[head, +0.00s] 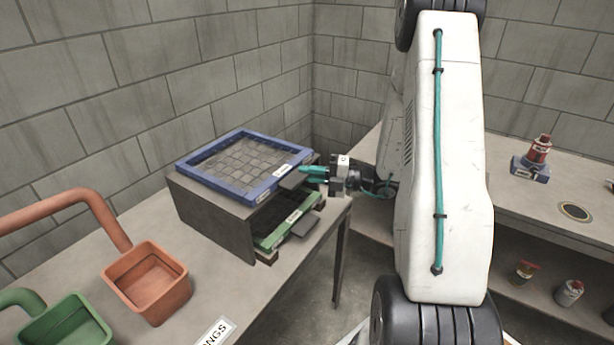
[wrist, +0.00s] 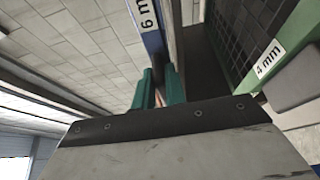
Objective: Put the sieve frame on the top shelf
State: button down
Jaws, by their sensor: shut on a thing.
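The blue sieve frame (head: 262,191), with a grey mesh inside, is at the top of the dark grey rack (head: 212,218) in the head view. It lies roughly level; I cannot tell whether it rests fully on the rack or is slightly above it. A dark tab (head: 293,180) sticks out at its near right side. In the wrist view the fingers (wrist: 160,88) close at the blue edge (wrist: 150,38), which carries a "6 mm" label (wrist: 148,17).
A green sieve frame (head: 277,235) sits in the rack below the blue one; its "4 mm" label (wrist: 268,59) shows in the wrist view. An orange bin (head: 150,285) and a green bin (head: 62,325) stand at left. A shelf (head: 520,205) with small items is at right. Block walls stand behind.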

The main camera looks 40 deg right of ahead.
jog(key=shift+d+f, duration=0.35)
jog(key=shift+f, duration=0.2)
jog(key=c, duration=1.5)
grip_release()
jog(key=shift+o, duration=0.2)
jog(key=shift+s, duration=0.1)
